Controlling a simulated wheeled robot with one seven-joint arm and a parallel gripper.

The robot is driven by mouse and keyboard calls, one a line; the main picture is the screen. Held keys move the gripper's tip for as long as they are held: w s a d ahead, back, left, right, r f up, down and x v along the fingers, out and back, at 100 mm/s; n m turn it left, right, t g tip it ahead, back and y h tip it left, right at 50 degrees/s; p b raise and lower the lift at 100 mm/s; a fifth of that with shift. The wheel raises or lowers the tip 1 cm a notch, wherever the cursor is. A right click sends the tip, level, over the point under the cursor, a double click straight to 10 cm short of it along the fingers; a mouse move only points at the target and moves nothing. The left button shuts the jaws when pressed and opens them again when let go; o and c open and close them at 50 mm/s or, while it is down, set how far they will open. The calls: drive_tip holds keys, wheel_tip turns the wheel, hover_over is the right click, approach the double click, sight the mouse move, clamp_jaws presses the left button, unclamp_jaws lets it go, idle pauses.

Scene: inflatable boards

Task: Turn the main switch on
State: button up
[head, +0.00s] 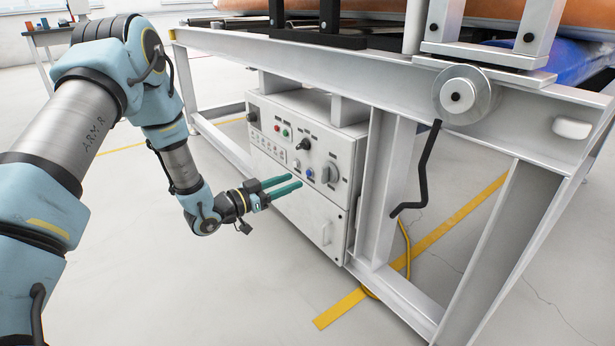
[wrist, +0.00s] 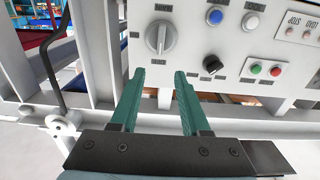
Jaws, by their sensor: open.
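The main switch, a large grey rotary knob (head: 328,173), is on the right part of the white control panel (head: 285,172). It also shows in the wrist view (wrist: 160,38), with its grip bar standing roughly upright on a round plate; its labels are too small to read. My gripper (head: 296,181) has two green fingers, open with nothing between them. In the wrist view the fingertips (wrist: 159,74) point at the panel, just below the knob in the picture. They look apart from the knob.
A black crank handle (head: 425,175) hangs from the white steel frame (head: 400,75) right of the box. Open floor lies in front.

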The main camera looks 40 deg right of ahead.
sight(322, 169)
drive_tip(key=d, duration=0.3)
drive_tip(key=d+b, duration=0.1)
drive_tip(key=d, duration=0.3)
drive_tip(key=d+b, duration=0.1)
drive_tip(key=d, duration=0.2)
drive_tip(key=shift+s+d+r, duration=0.1)
drive_tip(key=shift+s+d, duration=0.2)
drive_tip(key=shift+s, duration=0.05)
drive_tip(key=shift+c, duration=0.3)
clamp_jaws()
